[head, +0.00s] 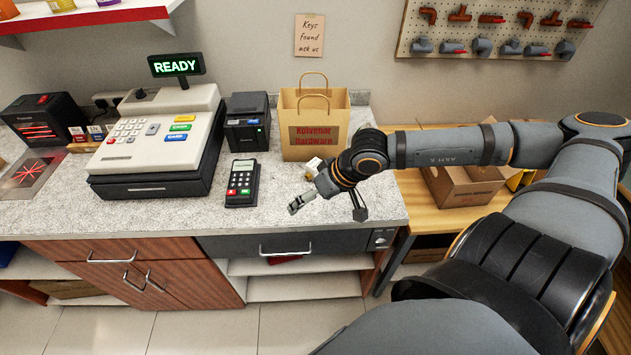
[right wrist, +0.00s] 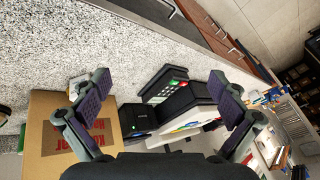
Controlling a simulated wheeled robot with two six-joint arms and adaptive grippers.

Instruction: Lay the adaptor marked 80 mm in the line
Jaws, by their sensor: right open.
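My right gripper (head: 329,205) is open above the right end of the counter, in front of the paper bag. In the right wrist view its two fingers are spread wide, with nothing held between them (right wrist: 160,84). A small pale and yellowish item (head: 313,165) lies by the bag's foot, partly hidden behind my wrist. It may be the same small item by the left finger in the right wrist view (right wrist: 76,84). I cannot tell what it is. No 80 mm marking is readable in either view. My left gripper is not in view.
The counter (head: 285,228) bears a paper bag (head: 316,108), a card terminal (head: 242,183), a printer (head: 247,122), a cash register (head: 160,140) and a scanner plate (head: 28,172). A cardboard box (head: 462,187) stands on the wooden table at right. Fittings hang on the pegboard (head: 490,28).

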